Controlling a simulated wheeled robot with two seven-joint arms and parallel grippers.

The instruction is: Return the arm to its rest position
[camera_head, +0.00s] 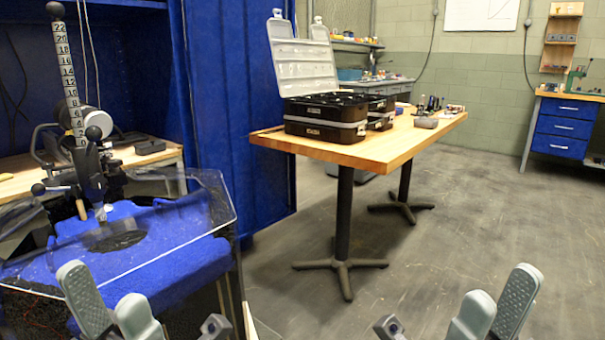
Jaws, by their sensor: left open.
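My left gripper (106,290) shows at the bottom left, in front of the clear-topped tank with blue inside (150,240). Its two grey-green fingers stand apart with nothing between them. My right gripper (501,288) shows at the bottom right, over the bare floor. Its fingers also stand apart and empty. Both point up and away from me, and neither touches anything that I can see. The rest of both arms is mostly cut off by the lower edge.
A tall scale post (65,60) with black knobs rises at the tank's back. A wooden table (375,153) carries an open black case (325,117) and small tools. Blue drawers (563,127) stand far right. The concrete floor (440,240) is clear at middle and right.

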